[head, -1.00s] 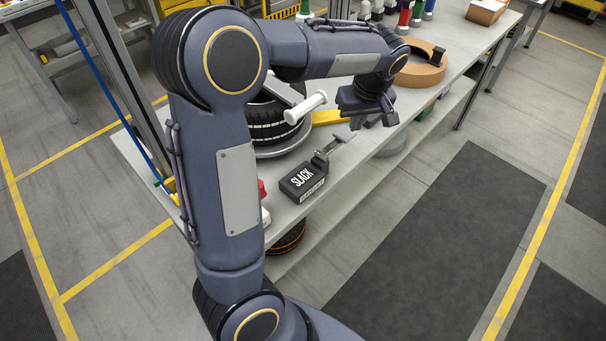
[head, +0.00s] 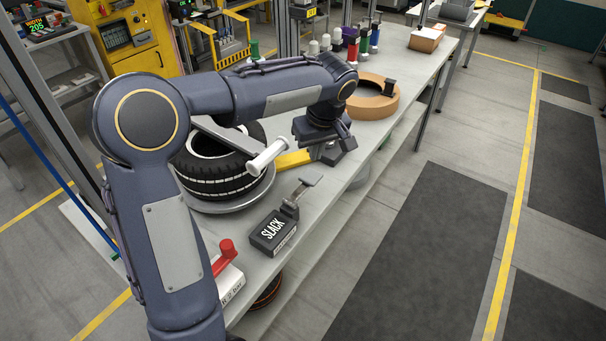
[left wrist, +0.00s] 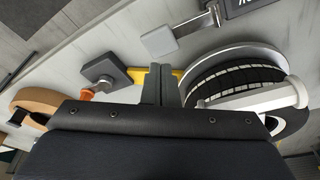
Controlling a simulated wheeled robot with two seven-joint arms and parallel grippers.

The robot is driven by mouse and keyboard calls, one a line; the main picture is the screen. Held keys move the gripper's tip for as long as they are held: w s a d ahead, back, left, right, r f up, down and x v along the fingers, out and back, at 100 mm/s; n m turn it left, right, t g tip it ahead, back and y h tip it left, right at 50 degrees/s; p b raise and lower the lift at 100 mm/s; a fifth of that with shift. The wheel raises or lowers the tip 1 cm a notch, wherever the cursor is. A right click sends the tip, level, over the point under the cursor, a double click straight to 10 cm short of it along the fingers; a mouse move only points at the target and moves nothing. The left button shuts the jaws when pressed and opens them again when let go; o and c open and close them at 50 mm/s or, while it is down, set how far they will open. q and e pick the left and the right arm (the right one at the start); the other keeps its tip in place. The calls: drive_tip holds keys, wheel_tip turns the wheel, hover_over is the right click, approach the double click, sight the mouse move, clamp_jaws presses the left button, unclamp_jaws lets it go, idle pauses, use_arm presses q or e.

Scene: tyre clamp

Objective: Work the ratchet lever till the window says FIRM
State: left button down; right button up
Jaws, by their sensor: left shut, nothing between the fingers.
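A dark box (head: 270,236) on the bench has a window reading SLACK. A metal lever with a flat grey end (head: 310,181) sticks out from it; this lever end also shows in the left wrist view (left wrist: 159,39). A black tyre (head: 222,178) lies on a round grey plate behind the box, with a grey arm and white cylindrical handle (head: 268,158) above it. My left gripper (head: 338,146) is shut and empty, beyond the lever and apart from it. Its fingers (left wrist: 159,85) point toward the bench in the left wrist view. My right gripper is out of view.
A yellow bar (head: 293,160) runs from the tyre toward a grey block (left wrist: 103,70) near my left gripper. A red-handled item (head: 224,262) stands at the near left. An orange-brown ring (head: 373,98) and several bottles are farther back. The bench front edge is clear.

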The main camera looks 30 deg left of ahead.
sight(312, 177)
use_arm(q)
drive_tip(key=shift+b+x, duration=2.2)
drive_tip(key=shift+x, duration=1.3)
drive_tip(key=shift+f, duration=0.15)
wheel_tip(312, 177, down, 3)
drive_tip(key=b, duration=0.2)
drive_tip(key=shift+b, duration=0.35)
drive_tip(key=shift+s+d+r, duration=0.2)
drive_tip(key=shift+s+d, duration=0.2)
drive_tip(key=shift+d, duration=0.1)
drive_tip(key=shift+s+d+r, duration=0.25)
drive_tip(key=shift+s+d, duration=0.2)
drive_tip(key=shift+d, duration=0.05)
drive_tip(key=shift+s+d+r, duration=0.15)
drive_tip(key=shift+s+d, duration=0.05)
drive_tip(key=shift+s, duration=0.05)
